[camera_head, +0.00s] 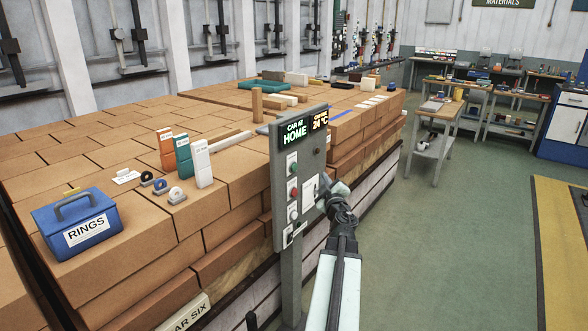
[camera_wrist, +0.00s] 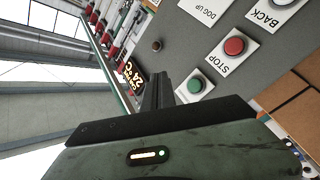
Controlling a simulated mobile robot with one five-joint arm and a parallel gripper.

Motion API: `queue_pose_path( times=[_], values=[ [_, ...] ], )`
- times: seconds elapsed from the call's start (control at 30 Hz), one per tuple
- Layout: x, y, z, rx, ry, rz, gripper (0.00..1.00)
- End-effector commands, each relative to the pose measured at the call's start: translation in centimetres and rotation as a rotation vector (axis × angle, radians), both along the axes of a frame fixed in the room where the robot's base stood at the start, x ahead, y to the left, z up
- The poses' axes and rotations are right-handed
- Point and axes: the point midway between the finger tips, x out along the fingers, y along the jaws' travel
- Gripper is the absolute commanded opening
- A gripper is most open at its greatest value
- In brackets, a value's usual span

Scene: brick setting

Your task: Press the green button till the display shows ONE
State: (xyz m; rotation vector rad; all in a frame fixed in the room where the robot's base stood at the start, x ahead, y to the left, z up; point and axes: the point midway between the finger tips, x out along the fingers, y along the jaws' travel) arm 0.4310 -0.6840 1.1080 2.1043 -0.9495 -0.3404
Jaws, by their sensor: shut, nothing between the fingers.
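The green button (camera_wrist: 195,85) sits on a white plate on the grey control panel (camera_head: 284,221). In the head view a green button (camera_head: 292,168) is at the upper left of the panel, above a red one. The display (camera_head: 296,131) at the top of the panel reads CAR AT HOME. My gripper (camera_head: 324,183) is shut and empty in front of the panel's right part. In the wrist view its fingertips (camera_wrist: 157,77) appear just left of the green button. Whether they touch the panel I cannot tell.
The red STOP button (camera_wrist: 234,46) and the BACK button plate (camera_wrist: 268,13) are close by. A second display (camera_head: 320,120) reads 24 °C. Brick stacks (camera_head: 120,160) stand behind the panel, with a blue RINGS box (camera_head: 80,222). The green floor (camera_head: 450,240) at right is clear.

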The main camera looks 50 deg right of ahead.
Motion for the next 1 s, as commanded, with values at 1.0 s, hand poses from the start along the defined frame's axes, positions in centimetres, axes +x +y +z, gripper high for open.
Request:
queue_pose_path(
  times=[1.0],
  values=[
    [9.0,0.2,0.0,0.000,-0.001,0.006,0.00]
  ],
)
